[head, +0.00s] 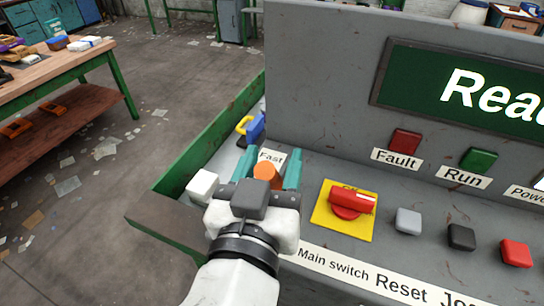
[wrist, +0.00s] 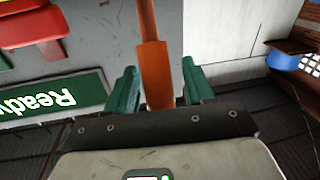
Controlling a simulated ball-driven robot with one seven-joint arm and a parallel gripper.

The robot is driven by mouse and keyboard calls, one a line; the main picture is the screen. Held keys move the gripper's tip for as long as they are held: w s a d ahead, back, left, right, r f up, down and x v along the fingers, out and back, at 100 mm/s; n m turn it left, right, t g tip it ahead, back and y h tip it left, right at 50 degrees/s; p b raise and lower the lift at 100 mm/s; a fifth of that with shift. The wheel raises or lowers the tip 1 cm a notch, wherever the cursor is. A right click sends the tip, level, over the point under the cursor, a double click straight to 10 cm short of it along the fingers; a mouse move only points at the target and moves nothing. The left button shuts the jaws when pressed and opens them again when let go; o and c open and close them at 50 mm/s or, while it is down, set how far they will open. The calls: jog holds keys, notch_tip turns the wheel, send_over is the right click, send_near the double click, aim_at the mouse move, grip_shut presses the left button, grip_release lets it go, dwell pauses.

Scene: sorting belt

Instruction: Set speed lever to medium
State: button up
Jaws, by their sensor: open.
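The speed lever's orange handle (head: 265,171) stands on the left end of the grey control console, just below the label "Fast" (head: 271,156). My gripper (head: 268,167) is open, with one teal finger on each side of the orange handle. In the wrist view the orange lever (wrist: 154,70) runs between the two fingers of my gripper (wrist: 161,88), with visible gaps on both sides. The lever's base and any other speed labels are hidden behind my gripper in the head view.
Right of my gripper are a red main switch (head: 351,202) on a yellow plate, a grey button (head: 408,221), a black button (head: 461,237) and a red button (head: 516,253). The console's upright panel (head: 320,80) rises behind. A wooden workbench (head: 60,65) stands at the far left.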

jog(key=shift+w, duration=0.2)
grip_shut()
dwell(0.4)
